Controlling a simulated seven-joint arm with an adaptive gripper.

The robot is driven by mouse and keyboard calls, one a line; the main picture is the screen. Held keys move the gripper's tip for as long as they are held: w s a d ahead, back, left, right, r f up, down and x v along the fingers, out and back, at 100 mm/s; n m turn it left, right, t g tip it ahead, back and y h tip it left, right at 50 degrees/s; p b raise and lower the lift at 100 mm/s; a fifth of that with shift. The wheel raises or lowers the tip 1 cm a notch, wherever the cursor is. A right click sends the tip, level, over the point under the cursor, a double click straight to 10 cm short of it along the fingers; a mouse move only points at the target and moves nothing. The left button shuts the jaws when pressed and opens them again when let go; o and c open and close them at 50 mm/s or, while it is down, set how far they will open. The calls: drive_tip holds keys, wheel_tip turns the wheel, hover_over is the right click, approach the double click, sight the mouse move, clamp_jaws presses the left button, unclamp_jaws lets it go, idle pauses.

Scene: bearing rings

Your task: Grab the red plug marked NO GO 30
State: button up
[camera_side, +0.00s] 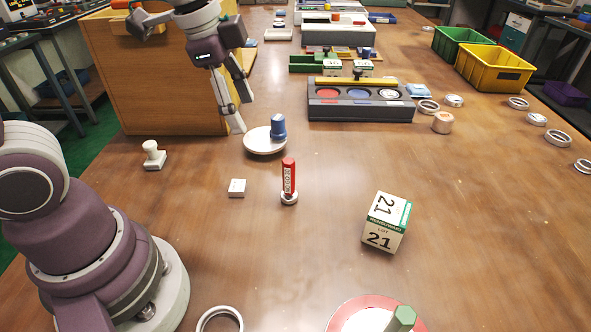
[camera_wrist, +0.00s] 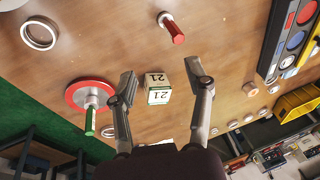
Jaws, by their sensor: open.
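The red plug (camera_side: 289,176) stands upright on a small metal base near the middle of the table. Its side carries white lettering too small to read fully. It also shows near the top of the wrist view (camera_wrist: 174,32). My gripper (camera_side: 241,108) is raised behind and to the left of the plug in the side view, apart from it. In the wrist view my gripper (camera_wrist: 160,74) has its fingers spread wide with nothing held between them; the plug lies beyond the fingertips.
A white box marked 21 (camera_side: 386,222) stands right of the plug. A small white block (camera_side: 237,187) is to its left. A blue plug (camera_side: 278,127) stands on a round dish (camera_side: 264,146) behind. A green plug (camera_side: 402,319) is on a red-rimmed dish (camera_side: 340,318) in front.

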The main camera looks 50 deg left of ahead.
drive_tip(key=w+f+m+g, duration=0.2)
drive_tip(key=w+f+m, duration=0.25)
drive_tip(key=m, duration=0.35)
drive_tip(key=m+g, duration=0.1)
drive_tip(key=m, duration=0.4)
approach(289, 195)
drive_tip(key=f, duration=0.8)
drive_tip(key=shift+w+a, duration=0.2)
drive_tip(key=shift+w, duration=0.2)
clamp_jaws()
